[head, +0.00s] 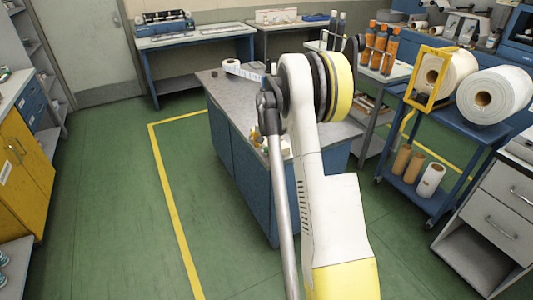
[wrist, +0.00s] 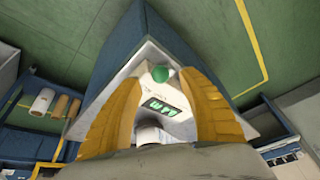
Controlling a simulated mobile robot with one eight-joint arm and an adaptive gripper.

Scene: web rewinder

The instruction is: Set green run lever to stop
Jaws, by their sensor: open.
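The round green knob of the run lever (wrist: 160,74) shows in the wrist view, above a pale panel with a small green display (wrist: 161,109). Its stem and the marks for its positions cannot be made out. My gripper (wrist: 161,82) has its two yellow fingers spread, one on each side of the knob and panel. The fingers look apart from the knob, but depth is hard to judge. In the head view my arm hides the gripper and the lever; only a small pale part of the machine (head: 286,147) shows beside the arm.
The machine stands on a blue cabinet with a grey top (head: 228,88). A roll of printed labels (head: 232,67) lies at its back left. A blue cart (head: 447,130) with large white rolls stands to the right. Green floor to the left is clear.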

